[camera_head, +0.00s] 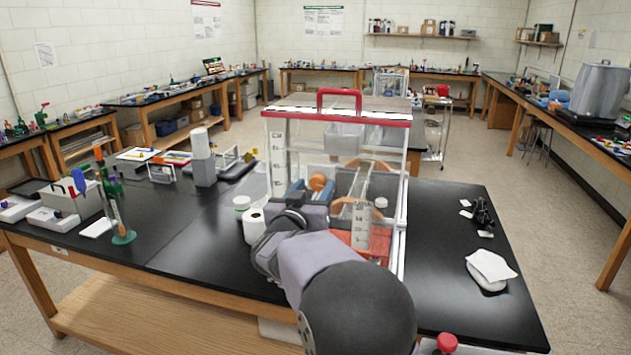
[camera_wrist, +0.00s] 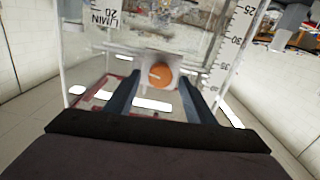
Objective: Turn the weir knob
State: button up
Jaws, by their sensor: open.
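The weir knob is an orange round knob (camera_wrist: 161,77) with a pale pointer mark, set on a light block in the wrist view. It also shows in the head view (camera_head: 318,181), on the frame behind my arm. My gripper (camera_wrist: 158,98) is open, with one dark finger on each side of the knob in the picture. I cannot tell whether the fingertips reach around the knob or stop short of it. In the head view my own arm hides most of the gripper.
A clear tank frame (camera_head: 393,121) with a red handle (camera_head: 339,92) stands around the knob. Scale strips (camera_wrist: 232,45) flank it. White jars (camera_head: 253,226) stand left of my arm. The black bench top (camera_head: 440,275) is largely clear at the right.

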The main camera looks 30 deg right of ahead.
jog(key=shift+x, duration=0.9)
jog(key=c, duration=1.1)
jog(key=shift+o, duration=0.2)
jog(key=shift+f+m, duration=0.1)
jog(key=shift+m, duration=0.4)
jog(key=m+b, duration=0.2)
jog(key=b, duration=0.1)
jog(key=shift+f+m, duration=0.1)
jog(key=shift+m, duration=0.3)
jog(key=shift+s+m+b, duration=0.1)
jog(key=shift+m+b, duration=1.2)
jog(key=shift+m, duration=0.8)
